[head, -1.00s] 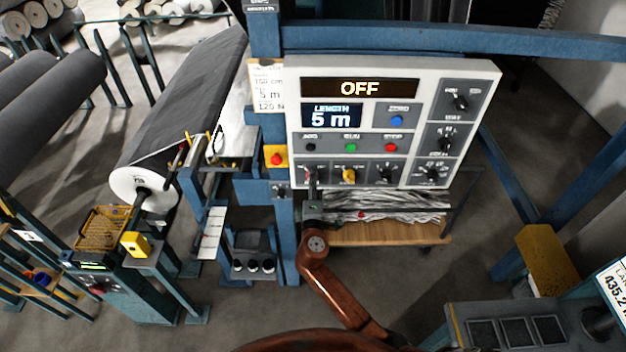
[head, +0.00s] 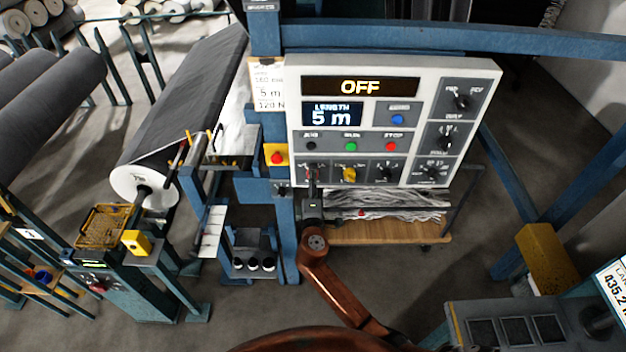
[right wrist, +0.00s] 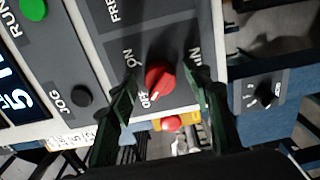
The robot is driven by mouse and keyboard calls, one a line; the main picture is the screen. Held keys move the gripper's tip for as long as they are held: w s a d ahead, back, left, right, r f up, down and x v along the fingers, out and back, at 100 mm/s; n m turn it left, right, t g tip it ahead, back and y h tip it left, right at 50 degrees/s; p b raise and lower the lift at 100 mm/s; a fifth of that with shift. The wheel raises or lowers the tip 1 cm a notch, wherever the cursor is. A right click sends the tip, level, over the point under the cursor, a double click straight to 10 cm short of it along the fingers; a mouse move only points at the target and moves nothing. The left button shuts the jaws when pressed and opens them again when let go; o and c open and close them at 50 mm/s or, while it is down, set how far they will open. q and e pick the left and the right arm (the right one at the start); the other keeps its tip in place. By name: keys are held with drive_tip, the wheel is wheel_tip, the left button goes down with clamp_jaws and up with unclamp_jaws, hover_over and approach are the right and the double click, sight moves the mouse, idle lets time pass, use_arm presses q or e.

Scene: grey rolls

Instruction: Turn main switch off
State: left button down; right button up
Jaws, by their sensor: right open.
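The control panel (head: 436,76) stands ahead, its top display (head: 360,87) reading OFF. The main switch is a red rotary knob (right wrist: 161,79) at the panel's lower left corner, with ON and OFF marked beside it. The knob's narrow end is toward the OFF mark in the right wrist view. My right gripper (right wrist: 163,100) is open, with one dark finger on each side of the knob; contact cannot be told. In the head view, my right gripper (head: 312,182) largely hides the knob. My left gripper is not in view.
A yellow knob (head: 349,174) and other dark knobs sit right of the switch. A red emergency button (head: 277,158) on a yellow box is to its left. A blue frame post (head: 285,225) stands just left of my arm. A wooden shelf (head: 385,233) lies below the panel.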

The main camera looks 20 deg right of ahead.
drive_tip(key=shift+s, duration=0.1)
drive_tip(key=v, duration=1.2)
